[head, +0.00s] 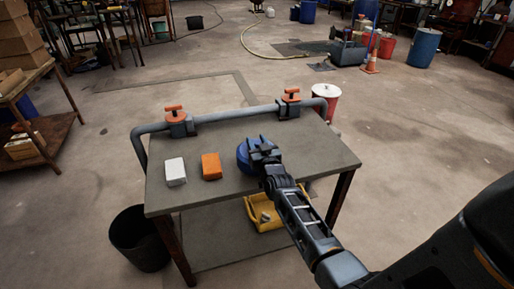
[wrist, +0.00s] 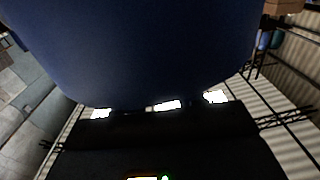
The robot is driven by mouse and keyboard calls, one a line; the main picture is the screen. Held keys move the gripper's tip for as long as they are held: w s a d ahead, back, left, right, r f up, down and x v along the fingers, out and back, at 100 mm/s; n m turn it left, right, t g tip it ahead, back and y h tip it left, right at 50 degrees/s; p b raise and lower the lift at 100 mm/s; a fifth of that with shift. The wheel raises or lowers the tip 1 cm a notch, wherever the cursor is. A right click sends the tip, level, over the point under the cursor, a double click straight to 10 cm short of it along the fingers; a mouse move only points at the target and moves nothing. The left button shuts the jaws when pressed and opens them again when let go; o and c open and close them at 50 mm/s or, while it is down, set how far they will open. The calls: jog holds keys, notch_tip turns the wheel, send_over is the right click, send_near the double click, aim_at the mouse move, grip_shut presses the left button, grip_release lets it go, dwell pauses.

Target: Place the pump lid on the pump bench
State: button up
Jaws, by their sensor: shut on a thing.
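My gripper (head: 264,152) is at the right part of the pump bench (head: 225,141), low over the grey top or at it. It is shut on a blue round thing (head: 243,156), which I take for the pump lid. The lid shows only partly in the head view, behind and left of the gripper. In the wrist view the blue lid (wrist: 140,50) fills the upper middle, right against the gripper. I cannot tell whether the lid touches the bench top.
A white block (head: 175,172) and an orange block (head: 211,166) lie left of the lid. A grey pipe with two orange-handled valves (head: 176,121) (head: 290,100) runs along the far edge. A yellow tray (head: 262,215) is below; a black bucket (head: 140,240) stands at left.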

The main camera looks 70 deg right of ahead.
jog(key=shift+f, duration=1.3)
jog(key=shift+f+b, duration=0.2)
jog(key=shift+b, duration=0.1)
jog(key=o, duration=1.1)
jog(key=shift+r, duration=0.15)
